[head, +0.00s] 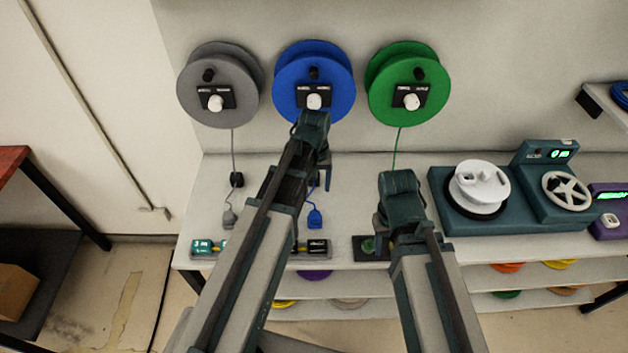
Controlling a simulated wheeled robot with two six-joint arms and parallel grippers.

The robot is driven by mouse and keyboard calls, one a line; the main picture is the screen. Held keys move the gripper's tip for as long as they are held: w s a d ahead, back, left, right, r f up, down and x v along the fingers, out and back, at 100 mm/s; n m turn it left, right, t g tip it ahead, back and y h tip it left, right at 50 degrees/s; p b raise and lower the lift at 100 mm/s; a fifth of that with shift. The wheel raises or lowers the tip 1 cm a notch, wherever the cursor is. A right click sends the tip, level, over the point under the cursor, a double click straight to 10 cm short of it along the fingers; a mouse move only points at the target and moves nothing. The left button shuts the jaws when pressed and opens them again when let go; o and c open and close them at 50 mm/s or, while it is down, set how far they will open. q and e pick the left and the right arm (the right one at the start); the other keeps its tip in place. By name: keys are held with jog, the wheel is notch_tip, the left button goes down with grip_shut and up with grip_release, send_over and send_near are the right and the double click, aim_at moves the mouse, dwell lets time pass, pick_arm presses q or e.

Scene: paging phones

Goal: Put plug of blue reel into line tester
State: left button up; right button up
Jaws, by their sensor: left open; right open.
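The blue reel (337,66) is mounted on the wall in the middle, with a black label plate and a white knob (314,101) at its centre. Its blue plug (315,218) lies on the bench below, beside my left arm; part of its cord is hidden. My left gripper (314,118) is open, just below the white knob in the picture; whether it touches is unclear. My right gripper (399,182) is open and appears empty above the bench, right of the blue plug. I cannot tell for certain which device is the line tester; a purple unit (609,226) with a green display stands far right.
Grey (217,60) and green (410,60) reels flank the blue one. Small labelled boxes (202,247) line the bench's front edge. A teal machine (463,219) with a white spool fills the right. Shelves lie below.

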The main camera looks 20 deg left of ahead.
aim_at(315, 215)
pick_arm(q)
notch_tip(315, 215, down, 14)
jog(key=b, duration=1.4)
jog(key=shift+f, duration=0.1)
jog(key=shift+c, duration=0.3)
jog(key=c, duration=1.1)
notch_tip(315, 215, up, 23)
jog(key=p, duration=2.3)
